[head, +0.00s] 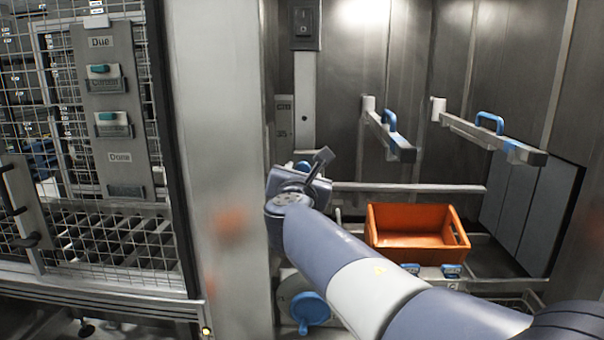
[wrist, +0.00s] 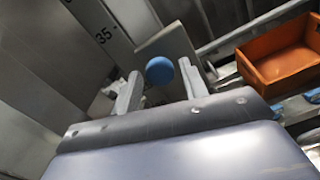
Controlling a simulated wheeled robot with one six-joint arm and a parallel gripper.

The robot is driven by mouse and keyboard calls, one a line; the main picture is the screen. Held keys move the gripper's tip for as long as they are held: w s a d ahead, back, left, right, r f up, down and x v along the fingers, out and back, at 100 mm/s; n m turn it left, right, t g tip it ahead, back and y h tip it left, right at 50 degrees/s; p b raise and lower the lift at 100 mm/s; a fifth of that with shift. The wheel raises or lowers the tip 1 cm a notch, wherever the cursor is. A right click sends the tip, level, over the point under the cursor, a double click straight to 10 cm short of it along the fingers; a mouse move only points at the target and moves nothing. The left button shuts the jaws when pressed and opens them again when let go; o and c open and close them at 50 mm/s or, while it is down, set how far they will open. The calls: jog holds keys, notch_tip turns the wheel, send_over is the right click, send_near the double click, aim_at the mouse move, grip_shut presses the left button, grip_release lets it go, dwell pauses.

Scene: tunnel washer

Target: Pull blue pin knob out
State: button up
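The blue pin knob (wrist: 160,70) is a round blue ball in the wrist view. It shows between the two fingertips of my gripper (wrist: 159,74), with a visible gap on each side. The fingers are apart and I see no contact with the knob. How far the knob lies beyond the fingertips is hard to tell. In the head view, my gripper (head: 314,168) is at the left wall of the steel bay, and only a bit of blue (head: 303,166) shows behind it. The pin's shaft is hidden.
An orange bin (head: 414,252) stands on rails right of my arm. Two bars with blue handles (head: 390,120) (head: 490,122) jut out above it. A blue round handle (head: 310,308) is below my gripper. A steel post (head: 215,130) and wire-mesh panel (head: 100,180) stand at left.

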grip_shut()
jog(key=shift+s+b, duration=0.3)
jog(key=shift+s, duration=0.7)
jog(key=shift+o, duration=1.4)
grip_release()
jog(key=shift+s, duration=0.1)
jog(key=shift+s, duration=0.1)
jog(key=s+b, duration=0.2)
jog(key=s, duration=0.8)
jog(key=shift+s+a, duration=0.25)
jog(key=shift+s, duration=0.1)
